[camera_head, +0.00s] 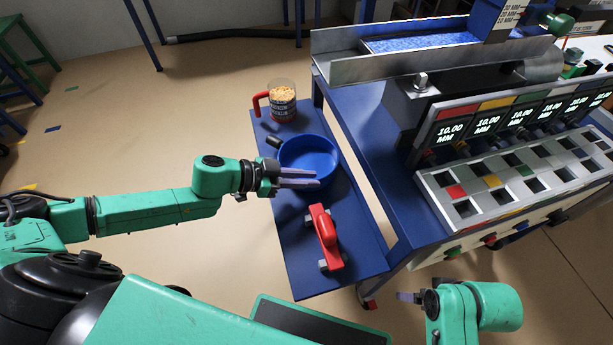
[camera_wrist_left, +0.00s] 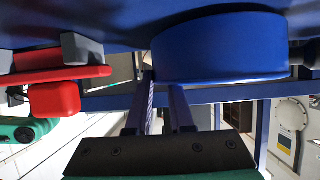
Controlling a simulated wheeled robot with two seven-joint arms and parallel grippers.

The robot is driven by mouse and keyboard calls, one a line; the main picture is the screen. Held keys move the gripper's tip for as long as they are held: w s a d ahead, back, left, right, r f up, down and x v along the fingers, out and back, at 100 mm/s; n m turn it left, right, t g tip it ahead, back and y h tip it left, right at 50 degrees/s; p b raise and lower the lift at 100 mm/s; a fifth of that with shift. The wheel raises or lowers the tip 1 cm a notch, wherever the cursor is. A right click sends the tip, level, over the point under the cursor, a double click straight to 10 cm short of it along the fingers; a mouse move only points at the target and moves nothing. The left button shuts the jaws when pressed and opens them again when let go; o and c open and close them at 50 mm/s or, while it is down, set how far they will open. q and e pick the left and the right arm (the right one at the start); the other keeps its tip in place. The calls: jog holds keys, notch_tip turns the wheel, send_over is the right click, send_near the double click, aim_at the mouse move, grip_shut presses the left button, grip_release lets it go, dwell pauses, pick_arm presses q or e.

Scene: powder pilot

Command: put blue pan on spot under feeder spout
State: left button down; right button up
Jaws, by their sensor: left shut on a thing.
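The blue pan (camera_head: 309,151) is a round, open dish with a dark stub handle on its far left side. It appears to be at the blue side shelf (camera_head: 290,252). My left gripper (camera_head: 318,178) is shut on the pan at its near side, its fingers overlapping the pan's rim in the head view. In the left wrist view, the pan's wall (camera_wrist_left: 220,50) is close beside the fingers (camera_wrist_left: 163,90). The grey metal feeder trough (camera_head: 345,68) is above the right-hand bench. The spot under its spout cannot be made out. My right gripper (camera_head: 409,297) is at lower right.
A clear jug (camera_head: 282,102) of yellowish granules with a red handle stands behind the pan. A red-handled tool with grey blocks (camera_head: 327,228) lies in front of it; it also shows in the left wrist view (camera_wrist_left: 55,90). The display console (camera_head: 510,120) is on the right.

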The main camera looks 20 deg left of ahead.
pick_arm(q)
jog(key=shift+f, duration=0.35)
jog(key=c, duration=0.7)
grip_release()
jog(key=o, duration=0.5)
jog(key=shift+o, duration=0.2)
